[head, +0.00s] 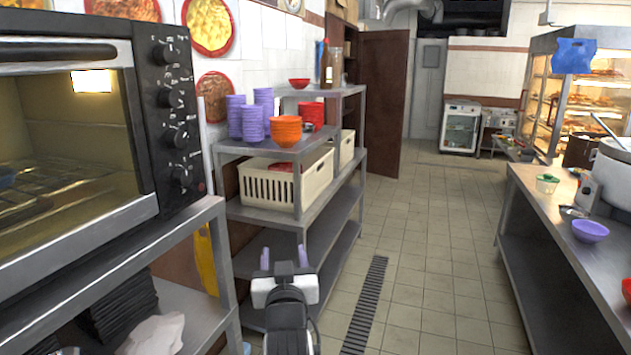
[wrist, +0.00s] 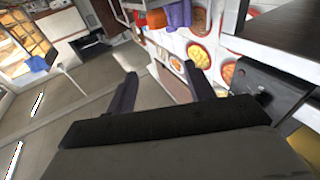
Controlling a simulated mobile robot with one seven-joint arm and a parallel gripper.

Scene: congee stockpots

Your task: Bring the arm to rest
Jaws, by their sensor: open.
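My gripper (head: 284,260) shows in the head view at the bottom centre, in front of the metal shelf, with its two purple fingers apart. In the wrist view my gripper (wrist: 165,95) has its fingers spread with nothing between them. It is open and empty. The arm reaches forward from the bottom edge, and most of its links are out of view.
A metal shelf (head: 240,212) with stacked purple bowls (head: 252,122), orange bowls (head: 286,130) and a cream basket (head: 268,187) stands just beyond my gripper. A black oven (head: 172,100) is at left. A metal counter (head: 556,215) is at right. The tiled floor (head: 440,240) between is clear.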

